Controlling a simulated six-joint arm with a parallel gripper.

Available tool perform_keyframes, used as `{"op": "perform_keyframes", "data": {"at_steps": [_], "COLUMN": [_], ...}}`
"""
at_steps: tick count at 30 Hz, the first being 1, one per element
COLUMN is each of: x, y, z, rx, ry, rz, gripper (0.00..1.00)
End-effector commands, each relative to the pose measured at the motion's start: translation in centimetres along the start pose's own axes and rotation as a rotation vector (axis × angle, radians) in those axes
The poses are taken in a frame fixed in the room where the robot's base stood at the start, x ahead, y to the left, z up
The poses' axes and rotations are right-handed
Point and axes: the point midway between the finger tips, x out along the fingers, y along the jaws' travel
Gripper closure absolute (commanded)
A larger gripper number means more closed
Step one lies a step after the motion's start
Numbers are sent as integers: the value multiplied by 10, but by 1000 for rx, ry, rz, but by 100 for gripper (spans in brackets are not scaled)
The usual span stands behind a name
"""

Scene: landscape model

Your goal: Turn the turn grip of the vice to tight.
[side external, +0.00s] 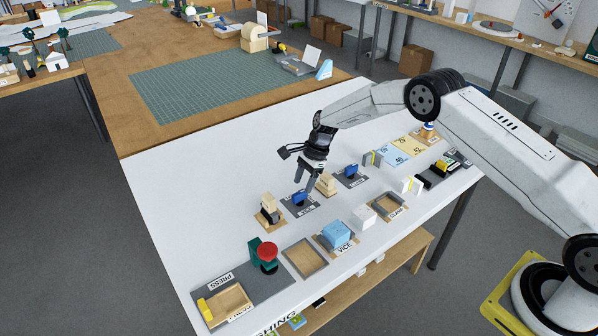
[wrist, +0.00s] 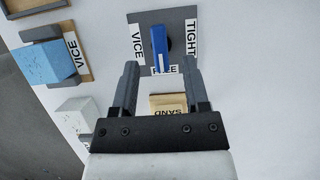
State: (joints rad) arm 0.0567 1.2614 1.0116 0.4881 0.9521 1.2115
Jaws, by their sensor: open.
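The turn grip (wrist: 159,45) of the vice is a blue bar on a grey plate (wrist: 185,14), marked VICE on the left, TIGHT on the right and FREE below in the wrist view. The grip stands nearly upright in that view, with its white mark at the lower end by FREE. It also shows in the side view (side external: 299,198). My gripper (wrist: 162,72) is open and empty, with its two fingers apart below the grip and either side of its line. In the side view my gripper (side external: 304,186) hangs above the grip; contact cannot be told.
A tan SAND block (wrist: 178,103) lies under my gripper. The vice's light blue block (side external: 337,232) and a white block (side external: 363,217) stand toward the front. A second blue grip (side external: 351,171) is to the right. The white table is bare at the left.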

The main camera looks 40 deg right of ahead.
Motion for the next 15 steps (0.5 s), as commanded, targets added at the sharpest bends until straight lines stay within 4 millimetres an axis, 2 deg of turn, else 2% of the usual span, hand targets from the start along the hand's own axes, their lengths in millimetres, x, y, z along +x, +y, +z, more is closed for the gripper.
{"op": "perform_keyframes", "data": {"at_steps": [6,15], "x": [27,41], "y": [0,0], "z": [0,0], "rx": [0,0], "ry": [1,2], "rz": [1,-1], "gripper": [41,41]}}
